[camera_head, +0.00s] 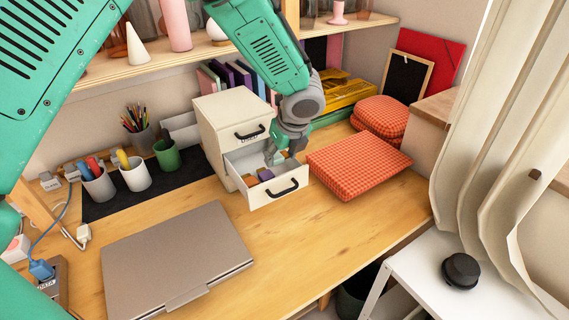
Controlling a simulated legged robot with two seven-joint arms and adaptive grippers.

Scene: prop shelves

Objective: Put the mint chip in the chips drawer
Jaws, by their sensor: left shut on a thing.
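A small white drawer cabinet (216,126) stands on the desk, with its lower drawer (279,190) pulled open and its upper drawer shut. My left gripper (278,155) points down into the back part of the open drawer. It is shut on a small pale green piece that looks like the mint chip (270,150), largely hidden by the fingers. A purple piece (265,174) and a yellowish piece (252,181) lie in the drawer near its front left. The label above the open drawer is too small to read. My right gripper is not in view.
An orange checked cushion (355,163) lies close right of the drawer. A closed laptop (177,262) lies in front on the left. Cups (134,173) with pens stand left of the cabinet. A shelf (130,67) runs above. The desk's front right is clear.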

